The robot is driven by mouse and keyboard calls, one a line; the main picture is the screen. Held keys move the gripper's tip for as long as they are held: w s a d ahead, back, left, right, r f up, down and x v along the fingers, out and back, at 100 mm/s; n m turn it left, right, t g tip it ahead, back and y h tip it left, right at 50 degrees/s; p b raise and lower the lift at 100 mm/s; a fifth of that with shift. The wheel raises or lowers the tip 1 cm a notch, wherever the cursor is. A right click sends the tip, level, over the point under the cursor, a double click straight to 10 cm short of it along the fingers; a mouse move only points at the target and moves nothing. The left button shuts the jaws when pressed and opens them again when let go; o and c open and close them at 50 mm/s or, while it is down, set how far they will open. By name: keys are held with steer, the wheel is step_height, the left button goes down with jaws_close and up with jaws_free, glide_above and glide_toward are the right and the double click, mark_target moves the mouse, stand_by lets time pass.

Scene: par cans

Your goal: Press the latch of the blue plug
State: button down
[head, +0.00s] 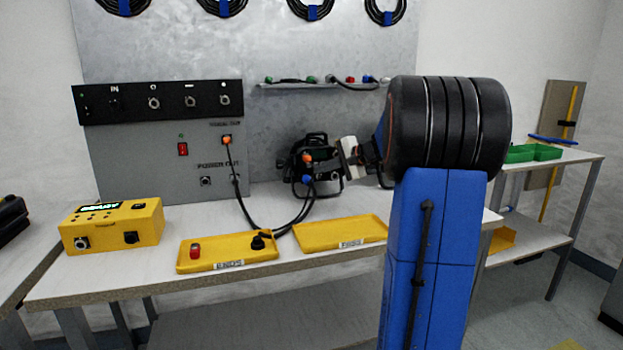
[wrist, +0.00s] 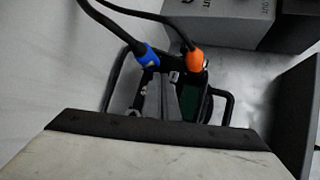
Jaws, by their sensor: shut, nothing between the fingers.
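The blue plug (head: 307,179) sits low on the back of the black par can (head: 322,141) on the bench, with a black cable running down from it. It also shows in the wrist view (wrist: 147,55), seated at the par can's rear edge, left of the orange plug (wrist: 196,62). The latch is too small to make out. My gripper (head: 344,158) is shut and empty, just right of the plugs in the head view and close to the par can. Whether it touches the can, I cannot tell. The pale block of my gripper fills the bottom of the wrist view.
A grey panel box (head: 140,165) labelled POWER OUT stands left, with an orange plug (head: 227,140) in it. Yellow trays (head: 340,236) (head: 215,262) and a yellow tester box (head: 110,226) lie along the bench front. Cables loop over the bench between panel and can.

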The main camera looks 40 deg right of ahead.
steer(key=shift+w+a+f, duration=0.15)
steer(key=shift+a+f, duration=0.3)
steer(key=shift+a, duration=0.05)
stand_by(0.8)
steer(key=shift+d+r, duration=0.1)
steer(key=shift+d, duration=0.05)
steer(key=shift+d+r, duration=0.4)
steer(key=shift+r, duration=0.05)
steer(key=shift+s, duration=0.2)
stand_by(0.3)
steer(key=shift+s+d+r, duration=0.25)
steer(key=shift+d+r, duration=0.6)
steer(key=shift+r, duration=0.05)
steer(key=shift+s+d+r, duration=0.25)
steer(key=shift+d+r, duration=0.6)
steer(key=shift+s, duration=0.1)
